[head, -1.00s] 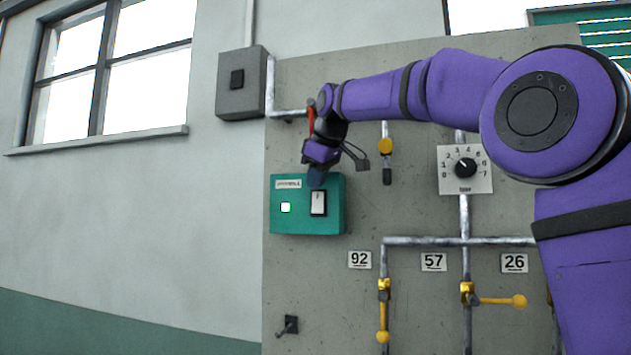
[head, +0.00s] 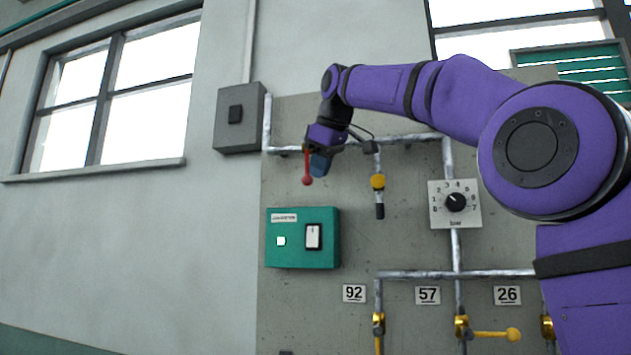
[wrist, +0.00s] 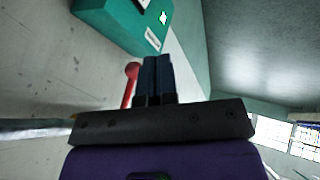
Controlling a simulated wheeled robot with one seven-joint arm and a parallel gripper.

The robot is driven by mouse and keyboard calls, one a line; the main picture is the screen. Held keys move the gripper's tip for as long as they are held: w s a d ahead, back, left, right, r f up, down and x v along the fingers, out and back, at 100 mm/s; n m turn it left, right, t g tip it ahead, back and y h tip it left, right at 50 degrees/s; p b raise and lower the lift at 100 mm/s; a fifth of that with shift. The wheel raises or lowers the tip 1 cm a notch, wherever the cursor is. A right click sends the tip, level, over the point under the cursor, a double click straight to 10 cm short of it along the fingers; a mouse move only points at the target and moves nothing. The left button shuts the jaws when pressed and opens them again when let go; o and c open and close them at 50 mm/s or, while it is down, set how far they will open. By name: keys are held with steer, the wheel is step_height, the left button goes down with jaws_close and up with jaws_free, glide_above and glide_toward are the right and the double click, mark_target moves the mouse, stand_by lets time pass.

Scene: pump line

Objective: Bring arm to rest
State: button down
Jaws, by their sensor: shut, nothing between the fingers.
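My gripper (head: 320,164) is on my purple arm, in front of the grey panel and above the green switch box (head: 302,238). In the wrist view its two dark fingers (wrist: 156,78) are together with nothing between them. The green box also shows at the top of the wrist view (wrist: 118,20), apart from the fingertips. The box has a white rocker switch (head: 313,237) and a lit white lamp (head: 281,241). A red-knobbed lever (head: 307,180) hangs just left of my gripper; it shows beside the fingers in the wrist view (wrist: 131,72), and I cannot tell whether they touch.
A pipe (head: 400,138) runs behind my wrist. A yellow-fitted valve (head: 378,182) and a dial (head: 455,203) are to the right. Number plates and yellow-handled valves (head: 495,334) sit lower. A grey box (head: 239,117) is left. The wall below the window is clear.

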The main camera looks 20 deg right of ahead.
stand_by(0.6)
steer(key=s+d+f+m, duration=0.1)
steer(key=s+f+m, duration=0.2)
steer(key=s+f, duration=0.7)
steer(key=s+d+f+m+g, duration=0.1)
steer(key=s+d+f+m, duration=0.1)
steer(key=s+f, duration=0.9)
steer(key=s+d+f+m, duration=0.2)
steer(key=s+f+m, duration=0.2)
steer(key=s+f, duration=0.6)
step_height(320, 180, down, 8)
steer(key=shift+s+d+f+g+h, duration=0.1)
steer(key=shift+s+d+g+h, duration=0.1)
steer(key=shift+s+g+h, duration=0.2)
steer(key=c, duration=1.8)
jaws_free()
steer(key=shift+c, duration=0.2)
